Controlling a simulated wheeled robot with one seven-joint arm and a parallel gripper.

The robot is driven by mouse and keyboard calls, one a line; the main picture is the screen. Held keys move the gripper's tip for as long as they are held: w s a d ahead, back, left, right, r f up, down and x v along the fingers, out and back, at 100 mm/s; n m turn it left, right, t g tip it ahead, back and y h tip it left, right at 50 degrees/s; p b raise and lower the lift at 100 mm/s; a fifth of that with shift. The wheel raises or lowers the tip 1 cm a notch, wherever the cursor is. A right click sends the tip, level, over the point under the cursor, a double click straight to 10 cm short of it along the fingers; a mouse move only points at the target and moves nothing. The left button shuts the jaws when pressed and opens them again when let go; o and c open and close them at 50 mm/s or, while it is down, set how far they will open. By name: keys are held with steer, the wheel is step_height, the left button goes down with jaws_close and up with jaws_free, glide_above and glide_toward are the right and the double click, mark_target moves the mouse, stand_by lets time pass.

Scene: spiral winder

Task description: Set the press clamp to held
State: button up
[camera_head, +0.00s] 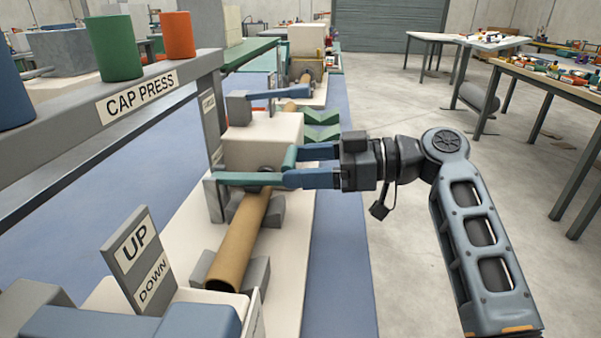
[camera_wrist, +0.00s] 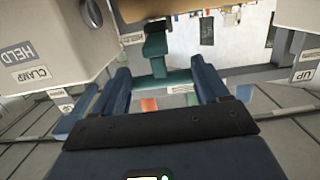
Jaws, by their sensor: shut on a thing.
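The press clamp shows as a teal lever (camera_head: 245,179) over the near side of a beige block (camera_head: 262,143). My gripper (camera_head: 288,168) reaches in from the right, its blue fingers shut on the lever's teal handle. In the wrist view the teal handle (camera_wrist: 155,55) stands between the fingertips (camera_wrist: 160,68), with a crossbar below. Signs reading HELD (camera_wrist: 17,52) and CLAMP (camera_wrist: 29,75) appear at the left there. The lever's pivot and its exact setting are unclear.
A brown tube (camera_head: 240,240) lies in grey cradles below the lever. The CAP PRESS frame (camera_head: 137,94), carrying coloured cylinders, stands left. An UP/DOWN sign (camera_head: 138,258) stands in front. Tables with small items (camera_head: 550,76) stand at right. The floor there is open.

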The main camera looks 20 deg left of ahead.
steer(key=shift+w+d+f+y+b, duration=0.1)
steer(key=shift+f+y+b, duration=0.3)
steer(key=shift+b, duration=0.1)
steer(key=o, duration=1.5)
steer(key=v, duration=0.7)
steer(key=shift+d, duration=0.4)
